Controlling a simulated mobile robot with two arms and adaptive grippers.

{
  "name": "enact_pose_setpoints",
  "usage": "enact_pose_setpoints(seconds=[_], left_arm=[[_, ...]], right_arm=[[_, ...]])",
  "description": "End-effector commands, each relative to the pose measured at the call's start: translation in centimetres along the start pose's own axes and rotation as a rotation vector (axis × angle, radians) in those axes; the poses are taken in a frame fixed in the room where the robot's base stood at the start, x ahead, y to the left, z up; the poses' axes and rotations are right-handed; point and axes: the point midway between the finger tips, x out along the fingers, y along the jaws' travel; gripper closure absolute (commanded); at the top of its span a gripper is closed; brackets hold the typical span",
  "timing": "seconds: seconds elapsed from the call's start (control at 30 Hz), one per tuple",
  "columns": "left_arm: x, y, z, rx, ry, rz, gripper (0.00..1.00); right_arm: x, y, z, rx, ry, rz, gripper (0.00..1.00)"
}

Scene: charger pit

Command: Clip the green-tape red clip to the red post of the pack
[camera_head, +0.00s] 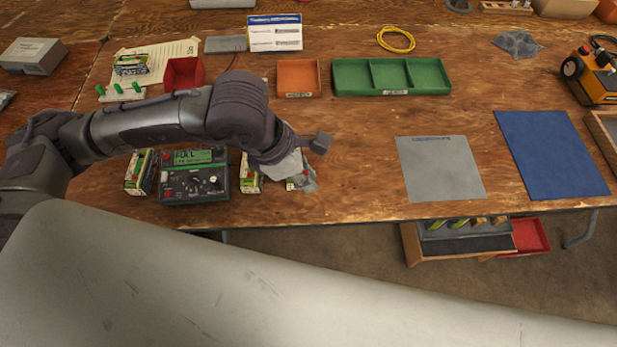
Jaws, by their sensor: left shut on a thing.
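My left gripper (303,180) is low over the bench front, right of the charger. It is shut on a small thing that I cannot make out. Bits of white, red and green show at its fingertips. The dark charger (194,183) has a green display reading "FULL". A green and white pack (251,179) stands right of it, partly hidden by my left arm. Another pack (140,172) stands at its left side. The red post and the green-tape red clip cannot be told apart for certain at this size. My right gripper is not in view.
A red bin (184,73), an orange tray (298,77) and a green divided tray (392,76) stand farther back. A grey mat (440,168) and a blue mat (552,153) lie to the right. The wood between the gripper and grey mat is clear.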

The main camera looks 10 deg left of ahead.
Motion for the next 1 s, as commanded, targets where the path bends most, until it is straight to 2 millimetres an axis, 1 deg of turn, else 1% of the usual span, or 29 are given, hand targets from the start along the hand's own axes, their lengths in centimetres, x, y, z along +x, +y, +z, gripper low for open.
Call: enact_pose_setpoints(seconds=[0.03, 0.4, 0.6, 0.73, 0.77, 0.8, 1.0], left_arm=[[0.0, 0.8, -1.0, -0.041, 0.004, 0.02, 1.0], [-2.2, 7.1, -7.0, -0.418, 0.005, 0.177, 1.0], [-3.5, 10.2, -9.8, -0.605, 0.005, 0.254, 1.0], [-4.3, 12.0, -11.4, -0.71, 0.004, 0.298, 1.0], [-3.3, 11.8, -11.4, -0.701, 0.003, 0.29, 1.0], [-2.9, 11.7, -11.6, -0.698, 0.003, 0.289, 1.0], [-1.4, 11.7, -12.2, -0.695, 0.004, 0.289, 1.0]], right_arm=[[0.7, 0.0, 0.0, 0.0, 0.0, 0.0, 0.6], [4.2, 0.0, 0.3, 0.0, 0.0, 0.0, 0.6], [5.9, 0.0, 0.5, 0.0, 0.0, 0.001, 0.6], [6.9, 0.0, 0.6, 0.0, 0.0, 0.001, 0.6], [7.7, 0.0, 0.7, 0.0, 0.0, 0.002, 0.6], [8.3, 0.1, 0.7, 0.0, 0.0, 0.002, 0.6], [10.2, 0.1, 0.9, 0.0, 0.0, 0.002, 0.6]])
